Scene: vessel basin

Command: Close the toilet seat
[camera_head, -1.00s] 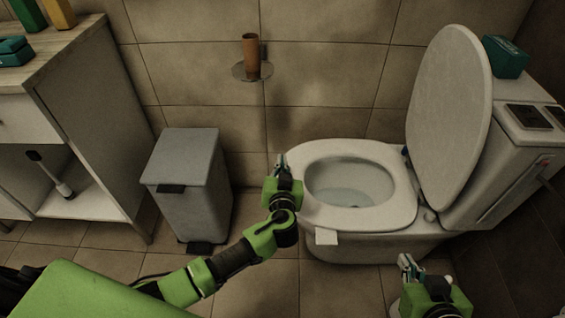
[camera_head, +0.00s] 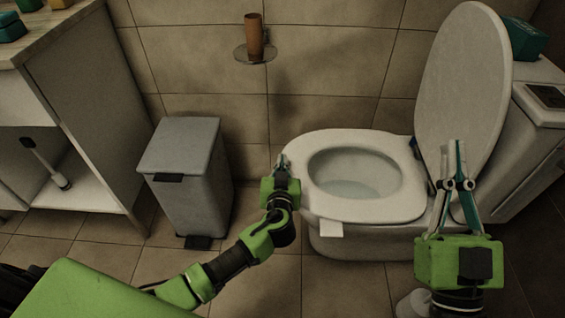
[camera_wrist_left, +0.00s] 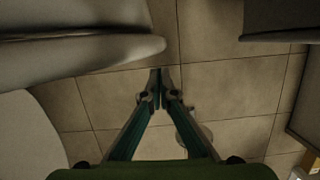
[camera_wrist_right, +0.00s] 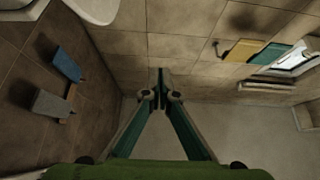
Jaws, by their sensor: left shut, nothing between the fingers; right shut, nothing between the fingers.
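The toilet lid (camera_head: 465,75) stands raised and upright against the tank, at the right in the head view. The seat ring (camera_head: 415,195) lies flat on the toilet bowl (camera_head: 350,180), with the opening uncovered. My right gripper (camera_head: 453,145) is shut and empty; in the head view it overlaps the lower part of the lid. The frames do not show clearly whether it touches. It also shows in the right wrist view (camera_wrist_right: 158,72). My left gripper (camera_head: 281,160) is shut and empty at the left edge of the seat; it also shows in the left wrist view (camera_wrist_left: 160,72).
A grey pedal bin (camera_head: 185,170) stands left of the toilet. A white cabinet (camera_head: 80,120) is at the far left. A paper-roll holder (camera_head: 254,45) is on the wall. A teal box (camera_head: 524,38) sits on the toilet tank (camera_head: 545,110).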

